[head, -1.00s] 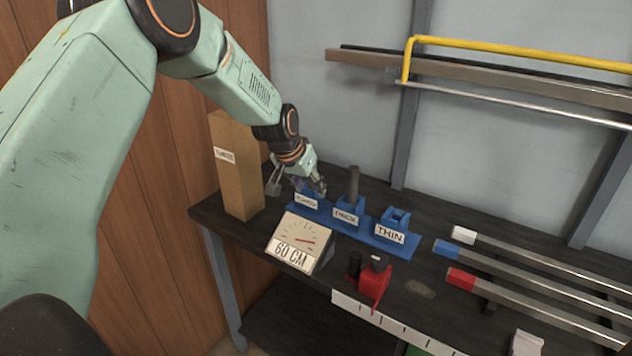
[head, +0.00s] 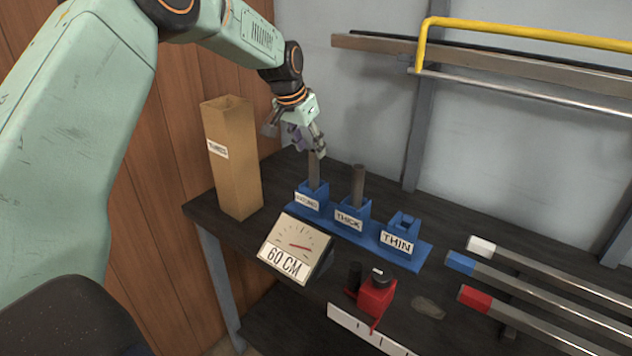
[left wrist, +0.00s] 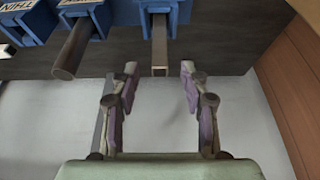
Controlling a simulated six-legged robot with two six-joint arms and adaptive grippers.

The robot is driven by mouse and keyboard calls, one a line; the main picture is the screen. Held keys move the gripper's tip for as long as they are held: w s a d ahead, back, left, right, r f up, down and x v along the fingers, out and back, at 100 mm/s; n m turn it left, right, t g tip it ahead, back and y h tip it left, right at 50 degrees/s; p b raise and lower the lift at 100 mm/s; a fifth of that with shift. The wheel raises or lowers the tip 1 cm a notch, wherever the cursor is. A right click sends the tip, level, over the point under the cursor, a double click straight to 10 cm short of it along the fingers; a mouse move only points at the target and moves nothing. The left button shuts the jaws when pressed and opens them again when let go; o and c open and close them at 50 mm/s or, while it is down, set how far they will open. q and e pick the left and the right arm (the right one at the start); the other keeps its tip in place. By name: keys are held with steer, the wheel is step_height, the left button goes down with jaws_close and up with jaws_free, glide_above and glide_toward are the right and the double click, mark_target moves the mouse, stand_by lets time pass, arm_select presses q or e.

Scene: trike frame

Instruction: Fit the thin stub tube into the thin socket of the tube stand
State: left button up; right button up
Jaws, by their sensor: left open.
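The blue tube stand (head: 408,263) has three sockets. The thin socket (head: 402,224), labelled THIN, looks empty. A dark round tube (head: 357,185) stands upright in the THICK socket and also shows in the left wrist view (left wrist: 72,50). A square tube (head: 314,170) stands in the leftmost socket, whose label is unclear; it shows in the left wrist view (left wrist: 160,45). My left gripper (head: 318,152) is open just above this square tube, with its fingers apart on either side (left wrist: 159,70). I cannot pick out the thin stub tube. My right gripper is not in view.
A tall cardboard box (head: 232,165) stands at the back left. A 60 CM dial (head: 294,248) and a red device (head: 375,298) stand in front of the stand. Long bars with white, blue and red (head: 475,298) ends lie at right. A yellow rail (head: 520,35) is above.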

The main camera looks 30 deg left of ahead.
mark_target(311, 159)
arm_select(q)
steer(key=shift+a+f, duration=0.15)
steer(key=shift+f, duration=0.45)
steer(key=shift+w+d+f, duration=0.15)
steer(key=shift+d+f, duration=0.1)
steer(key=shift+f, duration=0.4)
steer(key=x, duration=0.3)
steer(key=b+x, duration=0.1)
steer(key=x, duration=0.1)
steer(key=shift+a+f, duration=0.1)
steer(key=shift+a, duration=0.2)
steer(key=shift+d+r, duration=0.3)
steer(key=shift+d, duration=0.05)
steer(key=shift+c, duration=0.2)
steer(key=shift+a+f, duration=0.2)
steer(key=shift+a, duration=0.05)
steer(key=c, duration=0.6)
steer(key=shift+d+r, duration=0.15)
steer(key=shift+d, duration=0.05)
jaws_close()
steer(key=shift+a, duration=0.1)
